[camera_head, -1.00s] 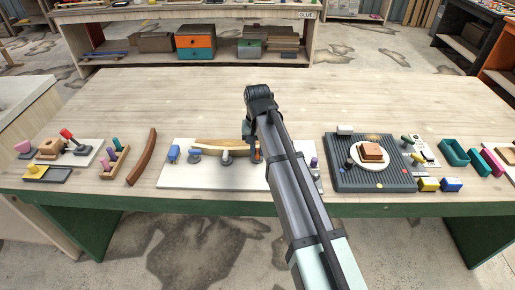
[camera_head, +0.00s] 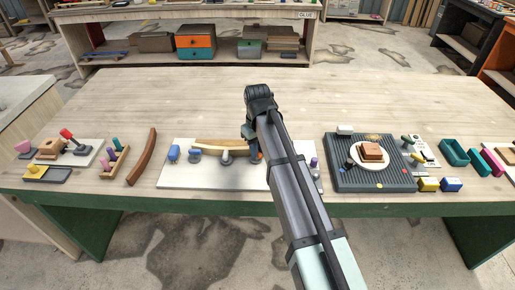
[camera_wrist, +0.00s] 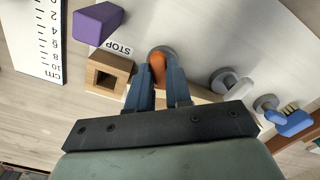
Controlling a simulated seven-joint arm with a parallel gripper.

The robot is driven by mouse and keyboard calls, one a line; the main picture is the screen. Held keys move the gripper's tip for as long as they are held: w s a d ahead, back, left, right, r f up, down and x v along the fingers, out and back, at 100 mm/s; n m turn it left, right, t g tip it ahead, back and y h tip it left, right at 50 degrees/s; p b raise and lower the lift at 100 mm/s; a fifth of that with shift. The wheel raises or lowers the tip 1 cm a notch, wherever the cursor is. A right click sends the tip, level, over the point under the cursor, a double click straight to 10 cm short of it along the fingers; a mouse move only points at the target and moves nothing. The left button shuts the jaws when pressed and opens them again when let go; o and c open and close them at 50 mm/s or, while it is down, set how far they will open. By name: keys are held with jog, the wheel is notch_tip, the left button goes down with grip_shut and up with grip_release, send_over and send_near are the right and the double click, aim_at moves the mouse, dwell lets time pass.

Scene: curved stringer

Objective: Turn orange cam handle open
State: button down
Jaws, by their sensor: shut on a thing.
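The orange cam handle (camera_wrist: 158,60) sits on a round grey base on the white board (camera_wrist: 205,30). In the wrist view my gripper (camera_wrist: 160,76) is shut on the handle, with one blue-grey finger on each side. In the head view only a small part of the orange handle (camera_head: 260,155) shows beside my gripper (camera_head: 252,140), and my arm hides the area to its right. The curved wooden stringer (camera_head: 220,145) lies on the board to the left of my gripper.
A wooden block with a square hole (camera_wrist: 108,75) and a purple block (camera_wrist: 98,22) stand close to my fingers. A grey cam (camera_wrist: 230,85) and a blue-handled one (camera_wrist: 290,120) stand on the other side. The back of the table (camera_head: 180,100) is clear.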

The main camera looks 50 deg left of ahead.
jog(key=n, duration=0.5)
jog(key=shift+n, duration=0.3)
jog(key=n, duration=0.5)
jog(key=shift+n, duration=0.3)
jog(key=c, duration=1)
grip_release()
jog(key=shift+c, duration=0.2)
